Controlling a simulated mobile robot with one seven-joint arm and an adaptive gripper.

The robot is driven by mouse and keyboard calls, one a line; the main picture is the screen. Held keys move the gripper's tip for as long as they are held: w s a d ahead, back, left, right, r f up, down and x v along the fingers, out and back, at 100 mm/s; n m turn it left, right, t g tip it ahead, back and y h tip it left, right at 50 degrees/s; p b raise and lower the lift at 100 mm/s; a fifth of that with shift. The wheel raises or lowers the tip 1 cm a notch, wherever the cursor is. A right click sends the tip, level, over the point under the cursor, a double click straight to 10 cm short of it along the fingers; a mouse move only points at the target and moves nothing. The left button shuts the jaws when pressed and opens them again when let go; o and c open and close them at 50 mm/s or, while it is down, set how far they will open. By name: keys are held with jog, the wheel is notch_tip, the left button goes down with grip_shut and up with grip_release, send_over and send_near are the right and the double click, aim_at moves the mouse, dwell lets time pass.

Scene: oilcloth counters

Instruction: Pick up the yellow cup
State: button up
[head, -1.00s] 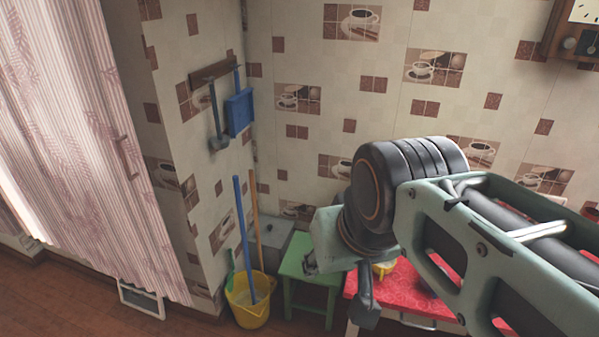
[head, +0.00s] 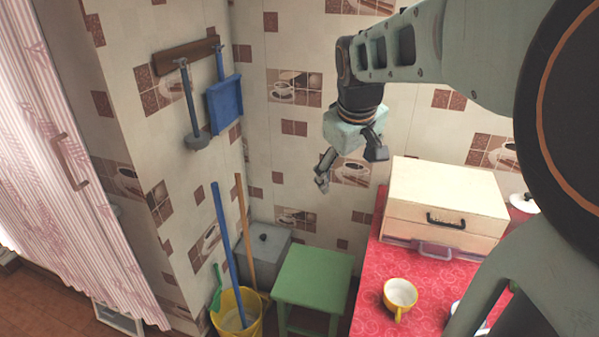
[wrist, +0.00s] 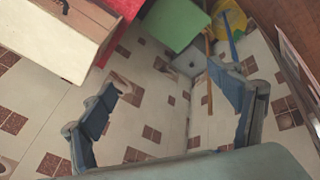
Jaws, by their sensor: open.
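The yellow cup (head: 400,297) stands upright on the red oilcloth counter (head: 372,312), near its left edge. It has a pale inside, and its handle points toward the front. My gripper (head: 346,168) is open and empty, in the air above and behind the cup, in front of the tiled wall. In the wrist view my gripper (wrist: 172,112) shows its two blue-grey fingers spread wide with nothing between them. The cup does not show in the wrist view.
A cream wooden box (head: 445,195) with a dark handle stands on the counter behind the cup. A white-and-red pot (head: 524,205) is at the right. A green stool (head: 312,280) and a yellow bucket (head: 238,318) stand left of the counter.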

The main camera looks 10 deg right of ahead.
jog(key=s+d+f+m+g+y+b, duration=0.1)
jog(key=s+d+f+m+y+b, duration=0.25)
jog(key=s+f+m+b, duration=0.6)
jog(key=s+d+f+m+y+b, duration=0.35)
jog(key=s+f+m, duration=0.25)
jog(key=f+m, duration=0.65)
jog(key=s+d+f+m+t+b, duration=0.1)
jog(key=d+f+m+t+b, duration=0.2)
jog(key=m, duration=0.2)
jog(key=s+d+f+m+t+h+b, duration=0.1)
jog(key=s+d+f+m+t+b, duration=0.1)
jog(key=d+f+m+t+b, duration=0.1)
jog(key=s+d+f+m+t+b, duration=0.1)
jog(key=d+f+m+t+b, duration=0.2)
jog(key=m, duration=0.4)
jog(key=shift+s+d+t+h+b, duration=0.3)
jog(key=shift+s+d+h+b, duration=0.1)
jog(key=shift+d+b, duration=0.25)
jog(key=b, duration=0.2)
send_near(391, 287)
jog(key=shift+f, duration=0.3)
jog(key=shift+r+b+x, duration=0.1)
jog(key=shift+b+x, duration=0.35)
jog(key=shift+x, duration=1.05)
jog(key=shift+r+b+x, duration=0.15)
jog(key=shift+b+x, duration=0.25)
jog(key=shift+x, duration=1.1)
jog(key=shift+w, duration=0.1)
jog(key=shift+c, duration=0.7)
jog(key=c, duration=1.2)
